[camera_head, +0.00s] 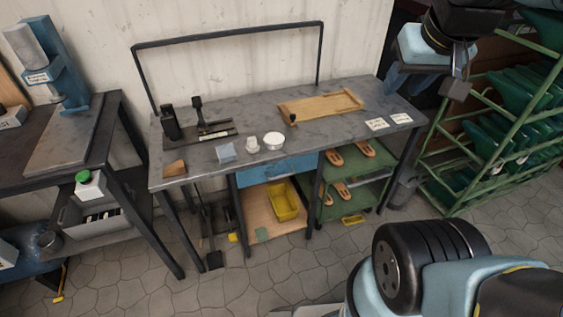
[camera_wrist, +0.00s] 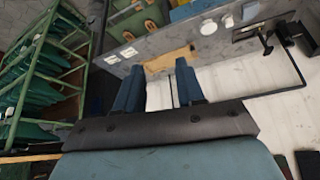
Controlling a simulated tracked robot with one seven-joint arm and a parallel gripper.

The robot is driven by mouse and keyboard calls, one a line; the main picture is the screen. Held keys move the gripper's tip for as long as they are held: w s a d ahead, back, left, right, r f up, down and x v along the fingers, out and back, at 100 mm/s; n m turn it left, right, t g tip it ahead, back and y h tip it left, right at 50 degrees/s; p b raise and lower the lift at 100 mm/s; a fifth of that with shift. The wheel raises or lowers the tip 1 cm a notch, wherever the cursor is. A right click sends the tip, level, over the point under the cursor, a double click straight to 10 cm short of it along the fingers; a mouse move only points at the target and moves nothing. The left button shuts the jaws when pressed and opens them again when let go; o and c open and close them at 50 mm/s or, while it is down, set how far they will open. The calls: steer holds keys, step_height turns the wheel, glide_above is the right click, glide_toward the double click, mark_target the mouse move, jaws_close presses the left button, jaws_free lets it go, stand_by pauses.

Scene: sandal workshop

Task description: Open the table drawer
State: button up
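The workbench (camera_head: 250,113) has a grey worn top and dark legs. Its table drawer (camera_head: 280,170) has a plain blue front just under the front edge of the top, and it looks closed; I cannot make out a handle. A blue patch at the top of the wrist view (camera_wrist: 190,10) appears to be the same drawer front. My gripper (camera_head: 428,84) is high at the upper right in the head view, well away from the drawer. In the wrist view its two blue fingers (camera_wrist: 159,88) stand apart with nothing between them.
On the bench stand a white round container (camera_head: 273,141), a wooden tray (camera_head: 320,106) and a black press tool (camera_head: 200,125). Below are a yellow bin (camera_head: 284,200) and green shelves with sandal soles (camera_head: 340,191). A green rack (camera_head: 490,140) stands right. Floor in front is clear.

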steer(key=shift+w, duration=0.1)
steer(key=w+a+f+n+g+y, duration=0.1)
steer(key=w+f+g+y, duration=0.25)
steer(key=w+f, duration=0.5)
steer(key=w+a+f+g+y, duration=0.2)
steer(key=w+f+g, duration=0.2)
steer(key=w+f, duration=0.5)
steer(key=m+t+y, duration=0.4)
steer(key=y, duration=0.8)
glide_toward(283, 176)
steer(key=shift+h, duration=0.25)
steer(key=a, duration=0.3)
steer(key=w+a, duration=0.1)
steer(key=a, duration=0.6)
steer(key=shift+w+f, duration=0.4)
steer(key=shift+c, duration=0.2)
